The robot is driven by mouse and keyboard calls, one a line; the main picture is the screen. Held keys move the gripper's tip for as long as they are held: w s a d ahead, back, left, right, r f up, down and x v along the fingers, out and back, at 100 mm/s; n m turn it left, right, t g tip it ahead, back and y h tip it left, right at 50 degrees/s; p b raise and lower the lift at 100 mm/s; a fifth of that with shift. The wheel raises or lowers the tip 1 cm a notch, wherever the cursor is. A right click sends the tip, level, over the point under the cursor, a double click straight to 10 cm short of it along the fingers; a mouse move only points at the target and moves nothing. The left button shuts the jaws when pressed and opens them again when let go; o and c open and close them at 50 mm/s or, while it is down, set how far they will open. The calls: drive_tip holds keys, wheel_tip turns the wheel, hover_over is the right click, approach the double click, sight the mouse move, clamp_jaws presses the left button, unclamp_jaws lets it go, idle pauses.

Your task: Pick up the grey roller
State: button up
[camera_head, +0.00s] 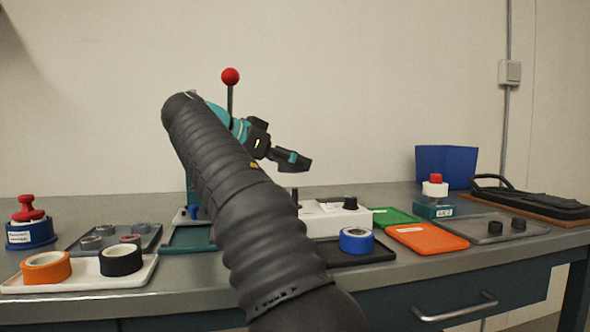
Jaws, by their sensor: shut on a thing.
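Several grey rollers (91,243) stand in a grey tray (73,250) at the left of the bench. My gripper (303,163) is up in the air near the middle of the view, above a white box and well to the right of that tray. It points to the right and slightly down. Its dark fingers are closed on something. The held thing is hidden or too dark to make out, so I cannot tell whether it is a grey roller.
A white tray (80,284) holds an orange roll (46,268) and a black roll (121,260). A red-knobbed lever (230,77) rises behind my arm. The white box (335,219), blue roll (357,240), orange tray (427,238) and blue bin (446,166) stand right of it.

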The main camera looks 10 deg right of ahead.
drive_tip(key=s+a+p, duration=0.2)
drive_tip(key=a+p, duration=0.2)
drive_tip(key=a, duration=0.4)
drive_tip(key=s+a+p, duration=0.3)
drive_tip(key=a+p, duration=0.1)
drive_tip(key=a, duration=0.4)
drive_tip(key=shift+s+a+f, duration=0.15)
drive_tip(key=shift+a, duration=0.1)
